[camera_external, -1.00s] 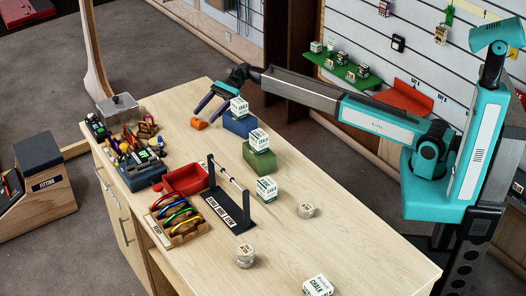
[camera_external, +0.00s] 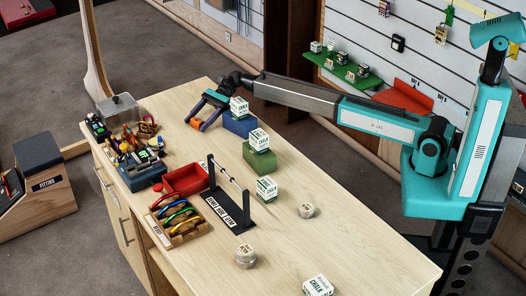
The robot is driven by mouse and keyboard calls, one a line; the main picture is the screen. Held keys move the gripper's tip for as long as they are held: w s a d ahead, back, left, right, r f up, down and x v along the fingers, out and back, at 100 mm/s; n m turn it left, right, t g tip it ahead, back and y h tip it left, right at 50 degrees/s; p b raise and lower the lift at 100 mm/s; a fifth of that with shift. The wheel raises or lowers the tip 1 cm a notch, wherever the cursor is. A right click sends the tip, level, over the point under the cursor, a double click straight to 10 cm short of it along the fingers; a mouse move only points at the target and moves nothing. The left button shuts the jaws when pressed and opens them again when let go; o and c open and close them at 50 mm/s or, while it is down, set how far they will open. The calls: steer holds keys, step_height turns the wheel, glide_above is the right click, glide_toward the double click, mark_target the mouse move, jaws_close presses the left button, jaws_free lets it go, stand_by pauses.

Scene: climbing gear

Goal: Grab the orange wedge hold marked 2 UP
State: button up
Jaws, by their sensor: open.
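The orange wedge hold (camera_external: 196,123) lies on the wooden counter near its far end. It is small here, and its marking cannot be read. My gripper (camera_external: 201,121) is open and low over the counter at the hold, with its dark fingers pointing down and left. One finger passes in front of the hold and hides part of it. I cannot tell whether the fingers touch it.
A blue block (camera_external: 238,126) with a chalk box on it stands just right of my gripper. A green block (camera_external: 259,160) with another chalk box is nearer. A red bin (camera_external: 186,180) and a tool caddy (camera_external: 140,172) stand to the left. The counter (camera_external: 200,150) between them is clear.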

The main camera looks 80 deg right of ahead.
mark_target(198, 119)
steer(key=shift+c, duration=0.4)
steer(key=c, duration=1.1)
steer(key=shift+r, duration=0.1)
steer(key=shift+r+b, duration=0.8)
steer(key=shift+r, duration=4.1)
